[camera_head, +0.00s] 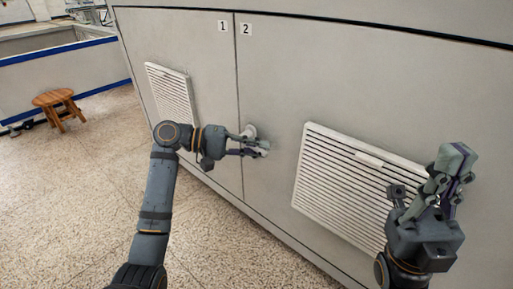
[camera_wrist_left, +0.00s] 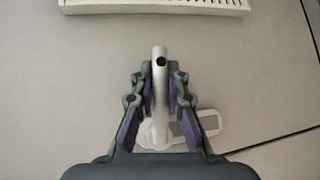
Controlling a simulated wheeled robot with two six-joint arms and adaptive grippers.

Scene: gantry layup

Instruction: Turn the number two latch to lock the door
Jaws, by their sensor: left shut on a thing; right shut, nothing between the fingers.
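The door marked 2 (camera_head: 290,60) is a large grey panel, flush with its neighbour at the seam. Its latch (camera_head: 250,131) is a small pale fitting near the seam, partly hidden by my left gripper (camera_head: 266,149). In the left wrist view the latch handle (camera_wrist_left: 159,75) is a white bar pointing up the picture, on a rounded base plate (camera_wrist_left: 208,122). My left gripper (camera_wrist_left: 155,107) is shut on the handle, a finger on each side. My right gripper (camera_head: 460,160) is shut and empty, raised in front of the door at the right.
A louvred vent (camera_head: 345,175) is on door 2, behind my right arm. Another vent (camera_head: 172,92) is on the door marked 1 (camera_head: 180,35). A wooden stool (camera_head: 56,100) stands at the left on open speckled floor (camera_head: 70,200).

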